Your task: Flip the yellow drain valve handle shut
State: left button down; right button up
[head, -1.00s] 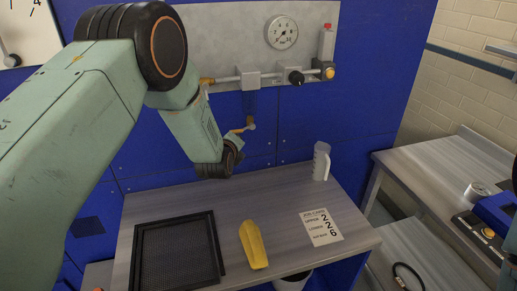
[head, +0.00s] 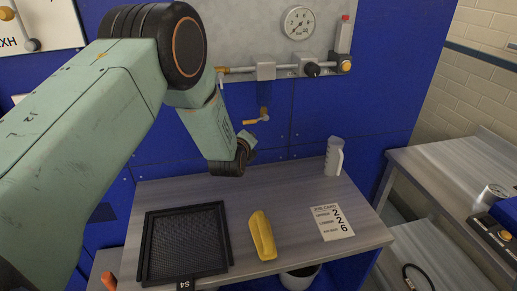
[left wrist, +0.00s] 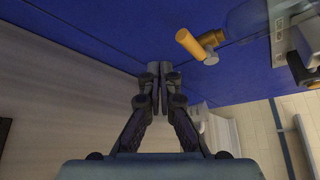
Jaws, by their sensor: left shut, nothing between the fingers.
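The yellow drain valve handle (head: 250,122) sticks out to the left, roughly level, from a small brass valve (head: 264,117) on the blue panel, below the grey gauge board. In the left wrist view the handle (left wrist: 189,43) shows as a thick yellow bar, above and right of the fingertips, with clear space between. My left gripper (head: 249,148) is just below the handle, in front of the panel, its fingers partly hidden by the wrist. In the left wrist view its fingers (left wrist: 160,70) are together and empty. My right gripper is not in view.
Below is a grey bench (head: 300,195) with a black mesh tray (head: 185,245), a yellow scoop-like object (head: 262,235), a printed card (head: 329,215) and a white jug (head: 334,157). A pressure gauge (head: 299,20) and pipe are above the valve. A second bench (head: 440,170) stands right.

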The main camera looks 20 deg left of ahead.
pick_arm(q)
jog(key=s+d+r, duration=0.3)
jog(key=s+d, duration=0.2)
jog(key=s, duration=0.2)
jog(key=shift+d+r+b, duration=0.15)
jog(key=shift+b, duration=0.15)
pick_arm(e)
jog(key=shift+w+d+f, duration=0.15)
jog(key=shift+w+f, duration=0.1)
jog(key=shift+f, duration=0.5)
pick_arm(q)
jog(key=shift+s+r, duration=0.15)
jog(key=shift+s, duration=0.1)
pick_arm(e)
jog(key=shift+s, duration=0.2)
